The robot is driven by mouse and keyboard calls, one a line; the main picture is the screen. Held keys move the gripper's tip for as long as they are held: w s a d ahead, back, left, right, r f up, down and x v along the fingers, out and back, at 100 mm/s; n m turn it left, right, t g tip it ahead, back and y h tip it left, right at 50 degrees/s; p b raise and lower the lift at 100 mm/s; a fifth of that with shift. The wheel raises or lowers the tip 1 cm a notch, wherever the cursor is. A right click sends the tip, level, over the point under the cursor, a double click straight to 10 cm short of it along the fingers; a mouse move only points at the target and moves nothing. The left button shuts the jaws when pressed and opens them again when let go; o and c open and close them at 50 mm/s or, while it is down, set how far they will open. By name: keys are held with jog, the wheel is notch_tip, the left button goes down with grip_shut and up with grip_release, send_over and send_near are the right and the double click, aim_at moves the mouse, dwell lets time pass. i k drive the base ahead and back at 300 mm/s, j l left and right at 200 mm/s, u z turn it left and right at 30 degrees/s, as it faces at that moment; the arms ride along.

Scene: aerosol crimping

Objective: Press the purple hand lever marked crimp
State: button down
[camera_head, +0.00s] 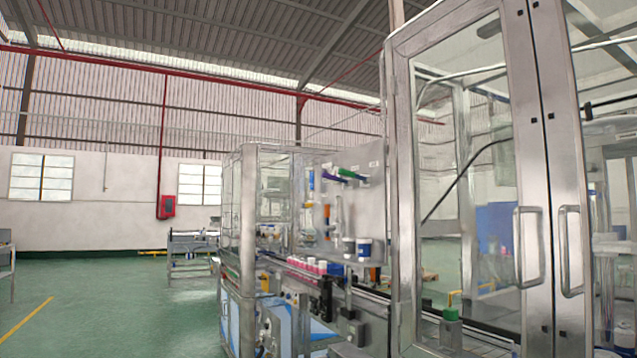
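A grey upright panel (374,208) stands on the machine line right of the picture's middle. Small pale labels are above the levers, too small to read, so I cannot tell which says crimp. My gripper is not in view, and nothing is seen touching the levers.
A glass-doored metal cabinet (401,150) stands close on the right. A conveyor with several pink-and-white containers (308,266) runs below the panel. White-and-blue tubs (364,248) stand by the panel. The green floor (110,300) at left is mostly free.

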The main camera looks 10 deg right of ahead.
aim_at(348, 183)
jog(key=i, duration=2.05)
jog(key=z, duration=0.55)
